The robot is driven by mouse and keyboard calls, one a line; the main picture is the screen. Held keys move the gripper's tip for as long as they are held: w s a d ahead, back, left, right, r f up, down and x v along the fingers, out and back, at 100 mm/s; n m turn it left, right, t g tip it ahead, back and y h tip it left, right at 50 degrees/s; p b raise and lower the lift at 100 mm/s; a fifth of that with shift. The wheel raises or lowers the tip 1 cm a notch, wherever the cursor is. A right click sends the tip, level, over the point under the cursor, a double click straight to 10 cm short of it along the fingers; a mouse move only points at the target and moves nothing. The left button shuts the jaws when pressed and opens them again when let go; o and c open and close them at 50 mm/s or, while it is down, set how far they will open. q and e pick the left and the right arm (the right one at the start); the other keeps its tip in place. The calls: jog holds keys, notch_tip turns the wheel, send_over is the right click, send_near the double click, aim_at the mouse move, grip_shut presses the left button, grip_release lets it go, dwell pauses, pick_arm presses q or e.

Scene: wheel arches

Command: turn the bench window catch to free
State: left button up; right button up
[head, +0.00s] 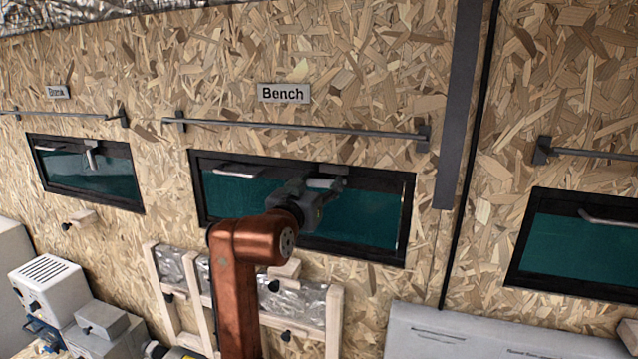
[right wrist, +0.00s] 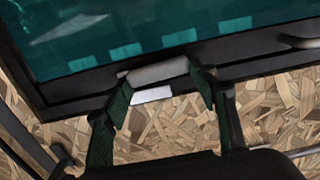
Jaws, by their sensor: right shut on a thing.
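The bench window (head: 372,222) is a black-framed teal pane under the "Bench" sign (head: 283,92). Its catch (head: 326,183) is a pale grey lever at the top of the frame, lying roughly level in the head view. My right gripper (head: 318,196) reaches up to it and partly hides it. In the right wrist view, the catch (right wrist: 155,73) shows as a pale bar between the two dark fingers of my right gripper (right wrist: 160,95), which is shut on it. My left gripper is in neither view.
A metal rail (head: 290,127) runs above the bench window. A grey handle (head: 233,172) sits on the frame to the left. Another window (head: 90,178) with a downward lever is at left, a third (head: 580,245) at right. A wooden rack (head: 332,320) stands below.

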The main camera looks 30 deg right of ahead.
jog(key=o, duration=1.2)
jog(key=shift+c, duration=0.2)
jog(key=v, duration=1.2)
jog(key=shift+s+d, duration=0.1)
